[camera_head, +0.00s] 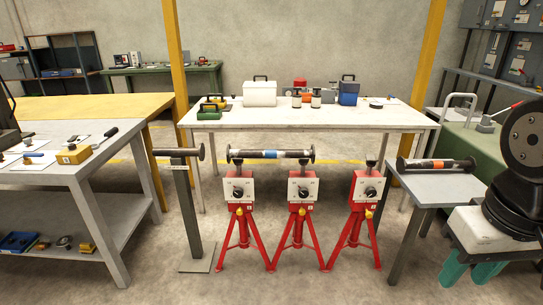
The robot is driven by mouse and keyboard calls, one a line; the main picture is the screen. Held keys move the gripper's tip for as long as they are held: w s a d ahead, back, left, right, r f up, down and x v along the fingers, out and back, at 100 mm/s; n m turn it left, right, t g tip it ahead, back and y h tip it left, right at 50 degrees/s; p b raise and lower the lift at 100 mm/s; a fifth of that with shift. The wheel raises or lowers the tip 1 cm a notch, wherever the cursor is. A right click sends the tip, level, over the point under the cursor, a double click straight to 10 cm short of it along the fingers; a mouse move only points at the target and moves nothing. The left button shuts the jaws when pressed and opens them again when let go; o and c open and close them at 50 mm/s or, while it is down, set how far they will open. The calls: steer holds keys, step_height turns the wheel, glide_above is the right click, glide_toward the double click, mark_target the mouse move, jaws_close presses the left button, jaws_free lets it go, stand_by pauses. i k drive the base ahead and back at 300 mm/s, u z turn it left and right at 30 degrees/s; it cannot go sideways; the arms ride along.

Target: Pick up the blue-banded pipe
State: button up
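The blue-banded pipe (247,154) is a dark pipe with a round flange at each end and a blue band near its middle. It lies level across the tops of the left red stand (240,188) and the middle red stand (302,190). My gripper is not in view, so its state and its distance from the pipe cannot be seen. Part of my dark arm (527,140) shows at the right edge, well to the right of the pipe.
A right red stand (368,189) carries no pipe. An orange-banded flanged pipe (415,164) lies on a grey table (450,190) at right. Another flanged piece (178,152) tops a grey post. A white table (350,117) with boxes stands behind. Floor in front is clear.

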mark_target(244, 154)
steer(key=u, duration=0.4)
steer(key=i, duration=0.8)
steer(key=u, duration=0.6)
steer(key=i, duration=0.85)
steer(key=z, duration=0.55)
steer(key=i, duration=0.85)
steer(key=z, duration=0.45)
